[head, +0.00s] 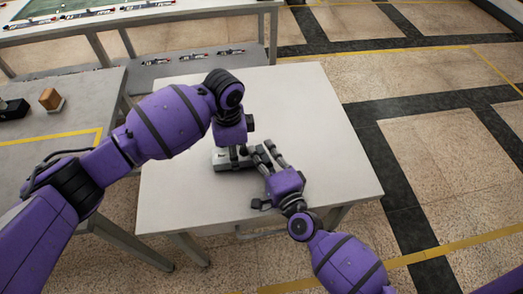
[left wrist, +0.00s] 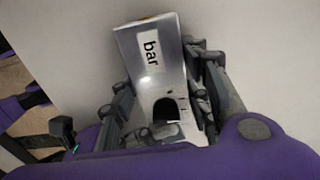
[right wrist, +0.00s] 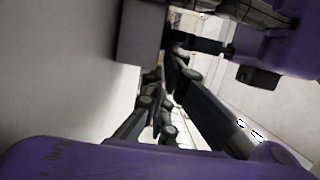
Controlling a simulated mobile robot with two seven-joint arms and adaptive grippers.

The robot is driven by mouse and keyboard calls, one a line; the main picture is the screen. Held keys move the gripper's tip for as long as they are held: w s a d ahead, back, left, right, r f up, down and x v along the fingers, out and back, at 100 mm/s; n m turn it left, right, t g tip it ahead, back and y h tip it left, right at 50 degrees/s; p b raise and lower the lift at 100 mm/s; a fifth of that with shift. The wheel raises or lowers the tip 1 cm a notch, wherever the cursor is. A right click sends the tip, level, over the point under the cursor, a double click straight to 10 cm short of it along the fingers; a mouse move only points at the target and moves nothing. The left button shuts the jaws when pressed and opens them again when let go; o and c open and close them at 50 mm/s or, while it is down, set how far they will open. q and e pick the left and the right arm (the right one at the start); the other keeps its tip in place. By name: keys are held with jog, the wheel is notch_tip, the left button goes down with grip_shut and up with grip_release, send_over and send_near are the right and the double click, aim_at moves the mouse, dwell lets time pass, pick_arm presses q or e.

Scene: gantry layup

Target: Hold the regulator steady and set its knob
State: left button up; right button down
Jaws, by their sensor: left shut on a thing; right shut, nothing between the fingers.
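The regulator is a grey metal box (head: 221,160) on the white table; in the left wrist view its body (left wrist: 148,50) carries a white label reading "bar". My left gripper (head: 238,153) reaches down from above and is shut on the regulator, with a finger on each side of it in the left wrist view (left wrist: 165,100). A dark rounded shape (left wrist: 166,110) lies between those fingers; I cannot tell whether it is the knob. My right gripper (head: 262,152) is shut and empty beside the regulator's right end, close to the left fingers. Its fingers also show in the right wrist view (right wrist: 165,100).
The white table (head: 320,120) is bare to the right and in front. A grey bench (head: 60,125) at left holds a brown block (head: 50,98) and a black object (head: 13,109). A long bench (head: 130,17) with several small devices stands behind.

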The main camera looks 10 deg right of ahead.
jog(key=d, duration=0.4)
jog(key=shift+s+d, duration=0.15)
jog(key=shift+s, duration=0.25)
jog(key=s+d, duration=0.1)
jog(key=s, duration=0.1)
jog(key=s+d, duration=0.2)
jog(key=s, duration=0.1)
jog(key=s+d, duration=0.2)
jog(key=shift+s+d, duration=0.1)
jog(key=shift+s, duration=0.35)
jog(key=s+a+h, duration=0.1)
jog(key=s+a+m+h, duration=0.1)
jog(key=s+a, duration=0.1)
jog(key=shift+s+a+r+m, duration=0.1)
jog(key=shift+a+m, duration=0.2)
jog(key=shift+s+a+r+t+h, duration=0.15)
jog(key=shift+s+a+t+h, duration=0.2)
jog(key=shift+h, duration=0.25)
jog(key=w, duration=0.3)
jog(key=w+a, duration=0.1)
jog(key=w, duration=0.5)
jog(key=shift+w+a, duration=0.15)
jog(key=shift+w, duration=0.2)
jog(key=a, duration=0.3)
jog(key=shift+w, duration=0.25)
jog(key=shift+a, duration=0.45)
